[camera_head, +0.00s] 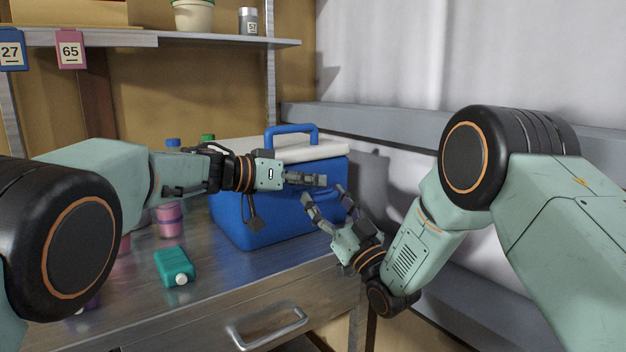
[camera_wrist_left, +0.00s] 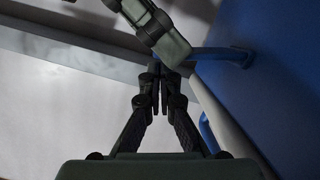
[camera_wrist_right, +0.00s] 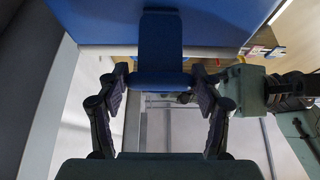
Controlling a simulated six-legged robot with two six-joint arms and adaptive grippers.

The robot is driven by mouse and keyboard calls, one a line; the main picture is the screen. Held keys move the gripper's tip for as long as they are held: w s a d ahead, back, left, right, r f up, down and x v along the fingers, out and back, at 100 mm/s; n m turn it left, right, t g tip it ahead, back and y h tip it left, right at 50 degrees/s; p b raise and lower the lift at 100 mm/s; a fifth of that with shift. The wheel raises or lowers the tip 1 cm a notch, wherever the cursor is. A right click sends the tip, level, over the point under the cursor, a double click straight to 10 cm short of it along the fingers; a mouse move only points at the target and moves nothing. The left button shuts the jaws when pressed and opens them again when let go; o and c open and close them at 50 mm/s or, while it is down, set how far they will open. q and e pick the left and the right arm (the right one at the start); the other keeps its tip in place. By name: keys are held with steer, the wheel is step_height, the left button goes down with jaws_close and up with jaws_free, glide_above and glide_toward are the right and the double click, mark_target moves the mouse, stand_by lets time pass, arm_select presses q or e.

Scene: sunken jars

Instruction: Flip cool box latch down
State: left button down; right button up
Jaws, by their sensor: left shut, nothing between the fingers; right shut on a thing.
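The cool box (camera_head: 262,222) is blue with a white lid (camera_head: 310,151) and a raised blue carry handle (camera_head: 291,129). It stands on the metal counter. Its blue latch (camera_wrist_right: 161,45) shows in the right wrist view as a flat tab with a thicker end. My right gripper (camera_wrist_right: 160,80) is shut on that thicker end, one finger on each side. In the head view, my right gripper (camera_head: 326,203) is at the box's front right; the latch is hidden behind the fingers. My left gripper (camera_head: 322,180) is shut and empty, just above the right fingers. Its closed fingertips show in the left wrist view (camera_wrist_left: 158,78).
A teal bottle (camera_head: 175,267) and a pink jar (camera_head: 169,220) are on the counter (camera_head: 215,270) left of the box. A drawer handle (camera_head: 268,328) sticks out in front. A shelf (camera_head: 200,41) hangs above. A grey wall ledge (camera_head: 370,122) runs behind the box.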

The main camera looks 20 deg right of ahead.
arm_select(q)
steer(key=shift+s+d+f, duration=0.1)
steer(key=shift+s+f, duration=0.15)
steer(key=shift+f, duration=0.6)
arm_select(e)
steer(key=shift+f, duration=0.1)
steer(key=o, duration=1.3)
steer(key=shift+a, duration=0.1)
arm_select(q)
steer(key=shift+w+f, duration=0.1)
steer(key=shift+w, duration=0.05)
arm_select(e)
steer(key=shift+o, duration=1.4)
steer(key=shift+w, duration=0.15)
steer(key=shift+o, duration=0.5)
arm_select(q)
steer(key=shift+r, duration=0.2)
